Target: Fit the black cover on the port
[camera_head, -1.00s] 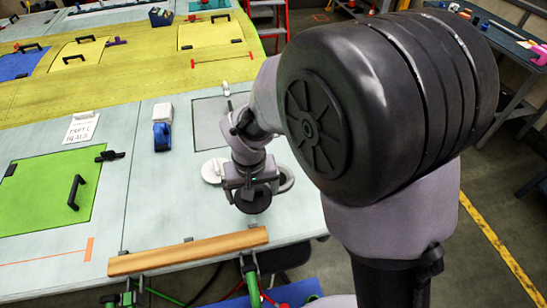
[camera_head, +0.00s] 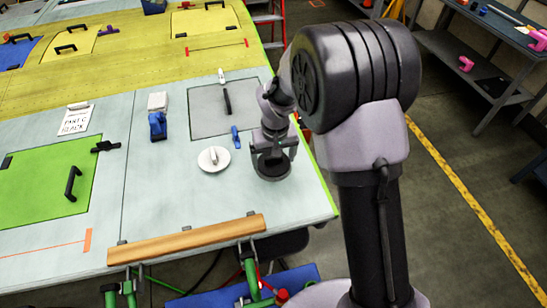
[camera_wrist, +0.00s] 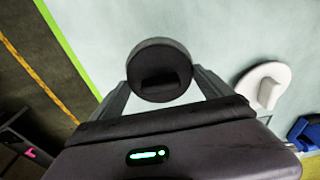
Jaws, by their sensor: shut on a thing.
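The black cover (camera_head: 272,171) is a round dark disc at the right part of the pale panel. My gripper (camera_head: 273,153) is above it and shut on it. In the wrist view the black cover (camera_wrist: 160,58) sits between the two fingers of my gripper (camera_wrist: 163,86), with its grip bar toward the camera. The port is not clearly visible; the cover and gripper hide the surface beneath them. I cannot tell whether the cover touches the port. A white round cover (camera_head: 205,163) with a handle lies left of my gripper; it also shows in the wrist view (camera_wrist: 251,88).
A blue clamp-like tool (camera_head: 157,125), a small blue piece (camera_head: 236,137) and a grey square panel (camera_head: 207,112) lie behind. A sign reading PART C BLACK (camera_head: 75,122) stands at left. A wooden bar (camera_head: 187,240) runs along the front edge. The table's right edge is close.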

